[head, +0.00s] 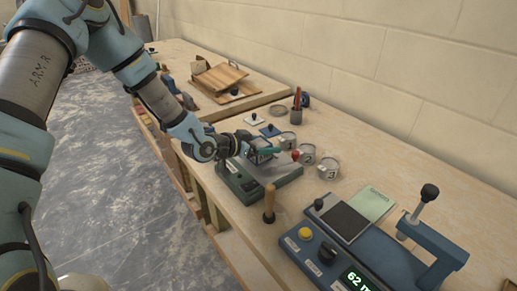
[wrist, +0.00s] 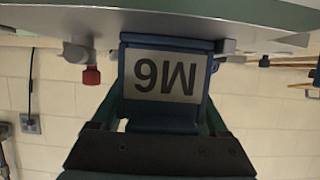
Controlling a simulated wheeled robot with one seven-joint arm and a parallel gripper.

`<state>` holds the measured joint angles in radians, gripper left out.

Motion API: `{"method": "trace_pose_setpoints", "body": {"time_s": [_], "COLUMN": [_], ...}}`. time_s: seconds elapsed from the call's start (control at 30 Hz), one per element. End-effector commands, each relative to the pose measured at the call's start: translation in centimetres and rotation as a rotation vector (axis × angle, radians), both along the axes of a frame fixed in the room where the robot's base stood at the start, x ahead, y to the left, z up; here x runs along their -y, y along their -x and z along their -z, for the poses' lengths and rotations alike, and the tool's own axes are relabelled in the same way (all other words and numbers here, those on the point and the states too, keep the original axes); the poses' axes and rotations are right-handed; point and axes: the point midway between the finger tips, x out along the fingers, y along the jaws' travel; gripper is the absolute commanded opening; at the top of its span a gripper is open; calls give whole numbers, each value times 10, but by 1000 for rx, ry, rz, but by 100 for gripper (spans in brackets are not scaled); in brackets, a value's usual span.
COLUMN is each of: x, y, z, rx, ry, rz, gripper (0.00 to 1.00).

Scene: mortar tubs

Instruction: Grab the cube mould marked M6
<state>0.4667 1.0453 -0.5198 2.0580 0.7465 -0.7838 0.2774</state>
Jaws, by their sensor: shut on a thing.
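The cube mould marked M6 (wrist: 163,73) fills the middle of the wrist view. It is a blue block with a pale plate, and its label reads upside down there. My gripper (wrist: 162,118) is shut on it, with a finger along each side. In the head view my gripper (head: 262,154) is low over the grey-topped green bench device (head: 262,172). The mould is mostly hidden there by my gripper. I cannot tell whether the mould touches the surface under it.
Several grey tins (head: 308,155) with numbers stand just right of my gripper. A wooden-handled tool (head: 269,203) stands nearer on the bench. A blue device with a lit display (head: 355,280) and a lever press (head: 433,245) fill the front right. A wooden board (head: 219,78) lies further back.

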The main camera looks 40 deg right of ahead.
Motion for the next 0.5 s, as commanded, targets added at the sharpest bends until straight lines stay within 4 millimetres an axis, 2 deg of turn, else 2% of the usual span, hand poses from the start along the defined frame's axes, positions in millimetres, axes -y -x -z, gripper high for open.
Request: {"method": "trace_pose_setpoints", "body": {"time_s": [0.07, 0.4, 0.5], "x": [0, 0, 0], "y": [0, 0, 0], "z": [0, 0, -1], "rx": [0, 0, 1], "ry": [0, 0, 2], "rz": [0, 0, 0], "gripper": [37, 0, 0]}}
